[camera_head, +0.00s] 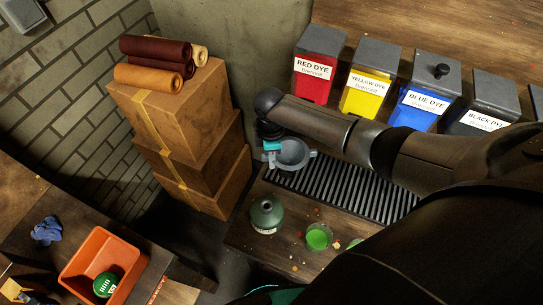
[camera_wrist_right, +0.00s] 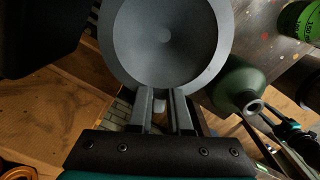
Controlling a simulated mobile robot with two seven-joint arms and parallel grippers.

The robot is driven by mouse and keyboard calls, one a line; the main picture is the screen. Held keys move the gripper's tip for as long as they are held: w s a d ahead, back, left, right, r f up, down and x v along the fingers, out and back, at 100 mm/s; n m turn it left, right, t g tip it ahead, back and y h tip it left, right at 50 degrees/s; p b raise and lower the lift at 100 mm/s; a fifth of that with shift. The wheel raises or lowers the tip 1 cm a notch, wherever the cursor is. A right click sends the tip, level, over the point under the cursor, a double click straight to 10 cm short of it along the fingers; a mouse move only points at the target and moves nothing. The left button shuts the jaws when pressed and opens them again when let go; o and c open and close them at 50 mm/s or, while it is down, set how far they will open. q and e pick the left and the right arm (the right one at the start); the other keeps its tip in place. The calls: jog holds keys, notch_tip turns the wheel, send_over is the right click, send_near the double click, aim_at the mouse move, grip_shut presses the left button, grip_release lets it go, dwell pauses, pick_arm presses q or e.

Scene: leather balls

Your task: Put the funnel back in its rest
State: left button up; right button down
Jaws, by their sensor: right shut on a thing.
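The grey funnel (camera_head: 293,154) is in my right gripper (camera_head: 274,146), over the far left end of the slatted drain strip. In the right wrist view the wide round face of the funnel (camera_wrist_right: 165,40) fills the top middle. The two fingers of the right gripper (camera_wrist_right: 165,108) are closed on its edge. I cannot make out the funnel's rest in either view; my right arm covers part of the bench.
A green bottle (camera_head: 266,215) and a cup of green liquid (camera_head: 318,237) stand on the bench near the funnel. Dye bins, including red (camera_head: 318,75) and yellow (camera_head: 366,85), line the back. Stacked cartons (camera_head: 180,125) stand left. An orange crate (camera_head: 75,258) is at lower left.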

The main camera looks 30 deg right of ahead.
jog(key=shift+f+b, duration=0.95)
jog(key=shift+f, duration=0.75)
dwell(1.2)
jog(key=c, duration=0.8)
grip_release()
jog(key=shift+o, duration=0.2)
notch_tip(320, 180, up, 15)
jog(key=p, duration=0.1)
jog(key=shift+r+p, duration=0.15)
jog(key=shift+p, duration=0.2)
jog(key=shift+a, duration=0.1)
